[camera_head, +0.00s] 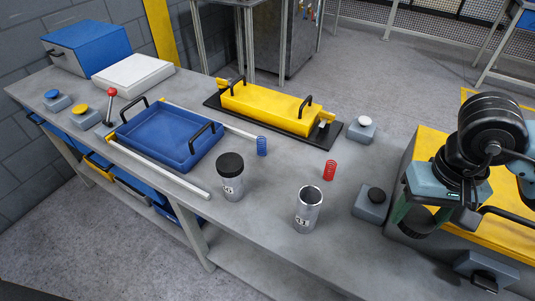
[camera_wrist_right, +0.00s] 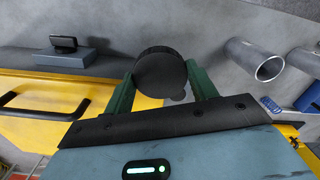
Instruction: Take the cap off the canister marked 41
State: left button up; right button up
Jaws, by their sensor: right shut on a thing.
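An open silver canister (camera_head: 308,212) stands upright on the grey bench, without a cap; its label seems to read 41. Its open mouth also shows in the right wrist view (camera_wrist_right: 256,60). A second silver canister (camera_head: 231,184) stands to its left with a black cap (camera_head: 230,164) on; its label is too small to read surely. My right gripper (camera_head: 424,218) is right of the open canister, near the yellow-topped unit. In the right wrist view its green fingers are shut on a round black cap (camera_wrist_right: 160,72), clear of the canister. My left gripper is not in view.
A grey box with a black button (camera_head: 371,203) stands between the open canister and my right gripper. A red spring (camera_head: 330,170) and blue spring (camera_head: 262,146) stand behind the canisters. A blue tray (camera_head: 150,145) lies left; a yellow handled block (camera_head: 268,107) is behind. Bench front is clear.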

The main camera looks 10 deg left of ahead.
aim_at(310, 198)
jog(key=i+u, duration=0.1)
jog(key=u, duration=0.25)
jog(key=i+j+u, duration=0.1)
jog(key=u, duration=0.25)
jog(key=i+u, duration=0.15)
jog(key=u, duration=0.2)
